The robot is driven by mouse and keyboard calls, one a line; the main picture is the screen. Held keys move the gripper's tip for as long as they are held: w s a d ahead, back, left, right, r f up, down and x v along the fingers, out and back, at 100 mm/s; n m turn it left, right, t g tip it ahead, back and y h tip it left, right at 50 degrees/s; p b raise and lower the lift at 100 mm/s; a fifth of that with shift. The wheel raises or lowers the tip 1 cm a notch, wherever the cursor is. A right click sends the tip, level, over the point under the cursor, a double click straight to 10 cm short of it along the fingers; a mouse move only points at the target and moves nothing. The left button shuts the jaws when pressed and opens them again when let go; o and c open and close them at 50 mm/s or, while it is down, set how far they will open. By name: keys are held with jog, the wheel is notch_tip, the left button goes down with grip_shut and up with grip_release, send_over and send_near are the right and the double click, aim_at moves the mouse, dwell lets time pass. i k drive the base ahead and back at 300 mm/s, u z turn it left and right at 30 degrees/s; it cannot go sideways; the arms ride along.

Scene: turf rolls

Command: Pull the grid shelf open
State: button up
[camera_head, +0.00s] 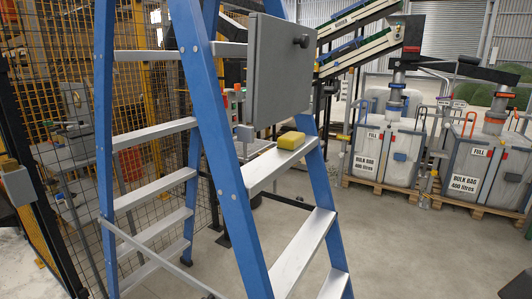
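No shelf that I can clearly tell as the grid shelf shows. A black wire-mesh fence (62,110) stands at the left. My gripper is not in view.
A yellow block (291,140) lies on a ladder step. The concrete floor (420,250) at the front right is mostly clear.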

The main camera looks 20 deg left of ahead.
aim_at(259, 147)
jog(key=z, duration=1.05)
jog(key=i, duration=3.7)
jog(key=u, duration=2.5)
jog(key=i, duration=3.6)
jog(key=z, duration=0.4)
